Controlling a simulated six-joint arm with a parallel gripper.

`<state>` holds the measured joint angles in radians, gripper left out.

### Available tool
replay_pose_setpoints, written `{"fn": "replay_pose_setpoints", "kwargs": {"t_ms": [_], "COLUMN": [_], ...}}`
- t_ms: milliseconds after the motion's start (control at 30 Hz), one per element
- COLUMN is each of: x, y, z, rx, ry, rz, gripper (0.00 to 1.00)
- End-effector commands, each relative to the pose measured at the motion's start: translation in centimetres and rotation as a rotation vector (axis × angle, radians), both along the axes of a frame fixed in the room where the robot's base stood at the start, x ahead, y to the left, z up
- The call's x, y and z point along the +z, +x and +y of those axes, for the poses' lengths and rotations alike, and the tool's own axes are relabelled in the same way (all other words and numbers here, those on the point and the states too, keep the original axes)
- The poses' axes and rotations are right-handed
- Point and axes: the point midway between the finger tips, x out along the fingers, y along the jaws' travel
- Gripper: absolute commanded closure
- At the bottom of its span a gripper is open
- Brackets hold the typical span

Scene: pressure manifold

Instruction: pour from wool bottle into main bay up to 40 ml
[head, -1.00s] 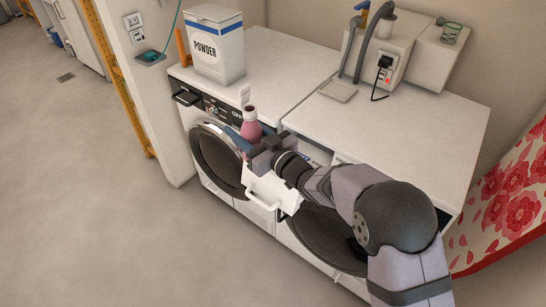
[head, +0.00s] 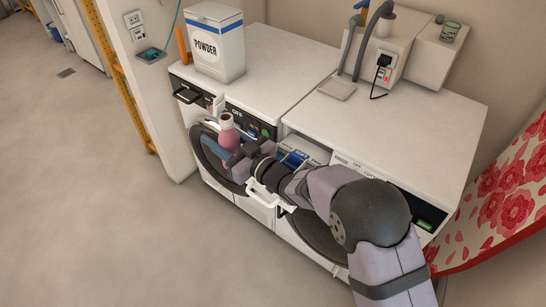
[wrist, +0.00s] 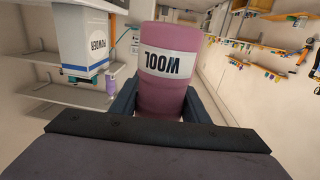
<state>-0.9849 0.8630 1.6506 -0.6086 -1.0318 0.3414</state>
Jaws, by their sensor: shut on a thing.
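My gripper (head: 236,156) is shut on the pink wool bottle (head: 227,138), with a jaw on each side of it. The bottle looks roughly upright, and its open mouth faces up in the head view. Its white WOOL label reads upside down in the wrist view (wrist: 168,64). The bottle is held in front of the left machine, left of and apart from the pulled-out white drawer (head: 262,196) of the right machine. A blue part (head: 294,158) shows inside the drawer. My arm hides much of the drawer, so I cannot tell the main bay or any liquid level.
A powder box (head: 216,46) stands on the left machine's top. Hoses (head: 366,45) and a socket box are behind the right machine. Floor at left is clear.

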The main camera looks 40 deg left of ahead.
Motion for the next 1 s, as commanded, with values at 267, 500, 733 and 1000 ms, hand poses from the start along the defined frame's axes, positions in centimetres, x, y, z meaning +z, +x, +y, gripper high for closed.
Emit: {"fn": "replay_pose_setpoints", "kwargs": {"t_ms": [267,500,733,1000], "x": [-3.8,-5.2,-5.1,-4.3], "y": [-5.2,-7.6,-6.7,-3.3], "z": [2.2,5.1,7.1,8.5], "rx": [0.081,0.062,-0.037,-0.219], "ry": [0.002,0.004,0.005,0.004], "rz": [0.000,0.000,0.000,0.000], "gripper": [0.88,0.88,0.88,0.88]}}
